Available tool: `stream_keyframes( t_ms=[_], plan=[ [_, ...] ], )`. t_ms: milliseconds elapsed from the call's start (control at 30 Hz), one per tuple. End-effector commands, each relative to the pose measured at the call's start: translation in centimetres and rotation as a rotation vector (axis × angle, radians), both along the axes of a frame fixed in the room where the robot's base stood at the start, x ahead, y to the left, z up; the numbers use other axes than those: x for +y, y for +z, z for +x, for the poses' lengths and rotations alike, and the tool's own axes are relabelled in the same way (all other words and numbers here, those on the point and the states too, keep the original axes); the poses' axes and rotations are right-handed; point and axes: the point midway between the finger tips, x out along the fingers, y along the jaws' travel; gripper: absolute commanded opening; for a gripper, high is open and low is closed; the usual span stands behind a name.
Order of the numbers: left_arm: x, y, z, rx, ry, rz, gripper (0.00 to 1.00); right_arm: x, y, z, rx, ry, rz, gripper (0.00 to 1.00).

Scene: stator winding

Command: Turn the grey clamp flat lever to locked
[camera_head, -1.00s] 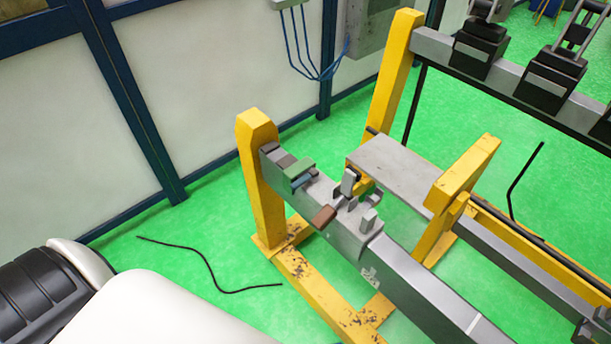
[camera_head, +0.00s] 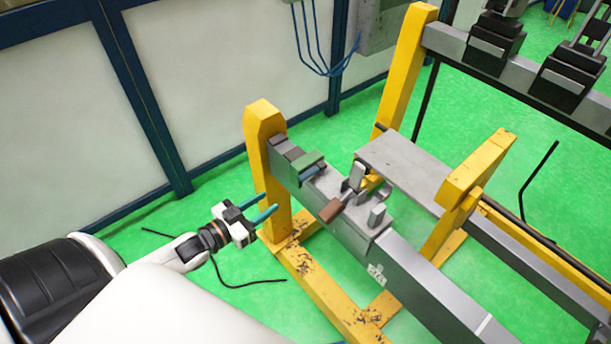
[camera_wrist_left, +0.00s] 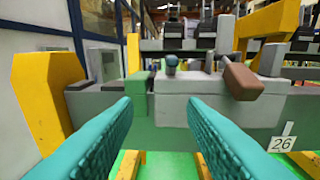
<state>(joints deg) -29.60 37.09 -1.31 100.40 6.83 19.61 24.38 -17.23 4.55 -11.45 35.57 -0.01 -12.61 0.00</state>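The grey clamp (camera_head: 348,200) sits on top of the grey beam. A lever with a brown flat grip (camera_head: 329,212) sticks out from its near side; in the left wrist view the brown grip (camera_wrist_left: 242,82) slants down to the right. Grey upright pieces (camera_head: 377,214) stand beside it. I cannot tell which position counts as locked. My left gripper (camera_head: 271,201) is open and empty, left of the clamp and apart from it. In the left wrist view its teal fingers (camera_wrist_left: 160,99) are spread, with the brown grip right of the right fingertip. My right gripper is out of view.
A green block (camera_head: 308,159) with a blue part sits on the beam behind the clamp. A yellow post (camera_head: 263,145) stands at the beam's far end, near my left fingers. A grey plate (camera_head: 408,168) lies to the right. A black cable (camera_head: 245,284) lies on the green floor.

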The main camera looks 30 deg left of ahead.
Motion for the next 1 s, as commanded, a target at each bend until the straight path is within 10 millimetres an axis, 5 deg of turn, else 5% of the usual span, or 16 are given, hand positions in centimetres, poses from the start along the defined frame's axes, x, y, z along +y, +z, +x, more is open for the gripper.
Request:
stream_keyframes(
  t_ms=[167, 700, 1000],
  plan=[
    [-1.5, 3.4, 0.5, -0.07, -0.058, -0.031, 0.38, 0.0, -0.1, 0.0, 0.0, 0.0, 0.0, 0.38],
    [-4.6, 3.5, 9.3, -0.069, -0.056, -0.03, 0.38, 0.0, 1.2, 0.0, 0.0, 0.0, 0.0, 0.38],
    [-5.4, 3.3, 11.5, -0.066, -0.056, -0.028, 0.38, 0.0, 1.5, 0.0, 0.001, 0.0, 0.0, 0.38]
  ],
)
